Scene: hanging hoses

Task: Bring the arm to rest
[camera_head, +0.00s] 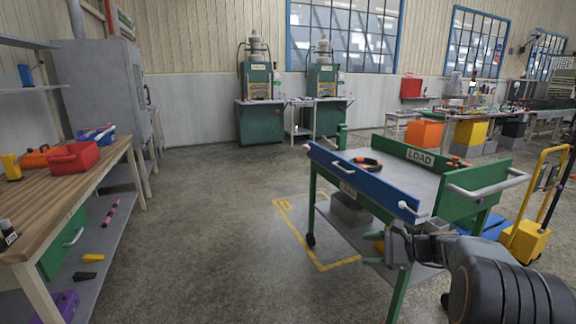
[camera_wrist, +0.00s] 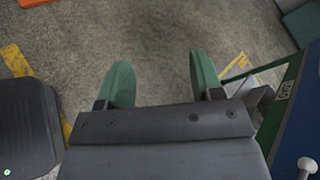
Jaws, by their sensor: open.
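My gripper (camera_head: 378,252) is in the lower right of the head view, at the end of my dark arm, in front of the cart. In the wrist view its two green fingers (camera_wrist: 158,85) stand wide apart with only bare floor between them. The gripper is open and empty. Part of the arm is cut off by the lower right edge of the head view.
A cart with a blue side panel (camera_head: 365,180) and a "LOAD" panel (camera_head: 420,156) stands close to my gripper. An orange-and-black hose (camera_head: 367,165) lies on it. A wooden workbench (camera_head: 75,185) with a red bin (camera_head: 73,157) is at left. The floor between is clear.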

